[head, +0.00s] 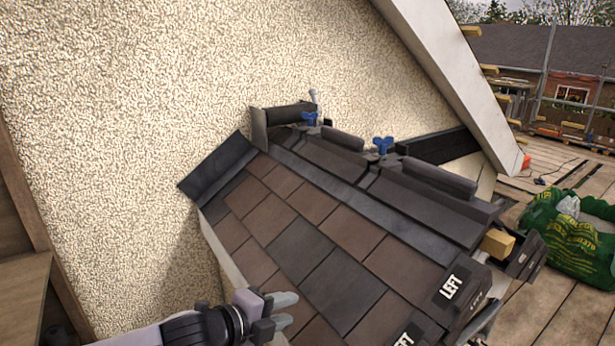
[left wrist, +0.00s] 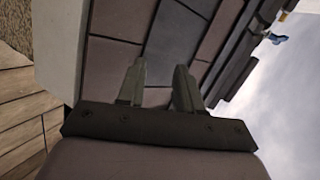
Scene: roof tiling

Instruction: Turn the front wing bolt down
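Two blue wing bolts stand on the dark ridge of the tiled roof in the head view. The nearer wing bolt (head: 383,145) is on the right and the farther wing bolt (head: 309,118) is by the rendered wall. Both stand upright with their wings up. My left gripper (head: 287,309) is low over the tiles, well below and left of both bolts. Its fingers are apart and empty; the left wrist view also shows this gripper (left wrist: 159,78) above the tiles. A small blue bolt (left wrist: 280,39) shows there at top right; I cannot tell which. My right gripper is out of view.
The brown and grey roof tiles (head: 290,245) slope toward me, with tiles marked LEFT at the lower right. A rough rendered wall (head: 150,90) and a pale sloping board (head: 445,75) stand behind. A green bag (head: 570,240) lies on the decking at right.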

